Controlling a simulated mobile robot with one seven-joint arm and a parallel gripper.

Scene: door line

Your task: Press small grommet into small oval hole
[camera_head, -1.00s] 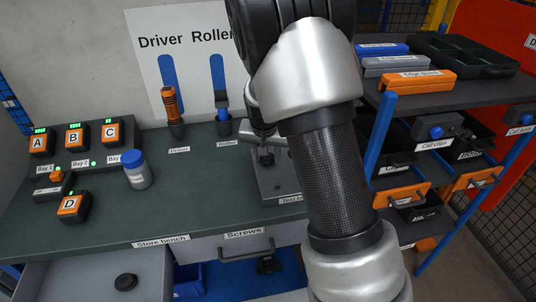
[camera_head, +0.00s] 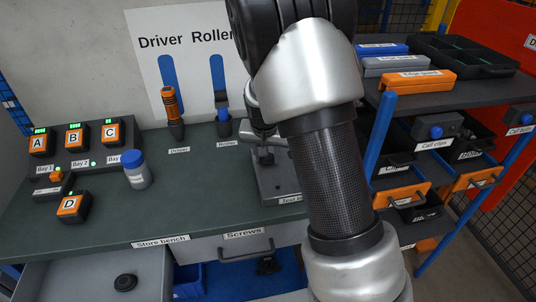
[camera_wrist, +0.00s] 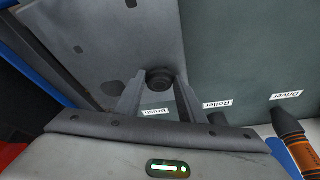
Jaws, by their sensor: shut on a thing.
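My gripper (camera_wrist: 157,84) is shut on a small dark round grommet (camera_wrist: 158,76), held between the fingertips in the wrist view. The grommet is over or against a grey panel (camera_wrist: 85,25), near its right edge. Several dark openings show in the panel, including one at the top and a small oval-looking one left of the gripper. Any opening under the grommet is hidden, and I cannot tell whether the grommet touches the panel. In the head view the panel (camera_head: 270,186) lies on the bench, partly behind my arm, and the grommet cannot be made out.
The driver (camera_head: 172,112) and roller (camera_head: 223,115) stand behind the panel, to its left. A dark round piece (camera_head: 125,282) lies in the open drawer. Shelves with orange bins (camera_head: 402,193) stand on the right.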

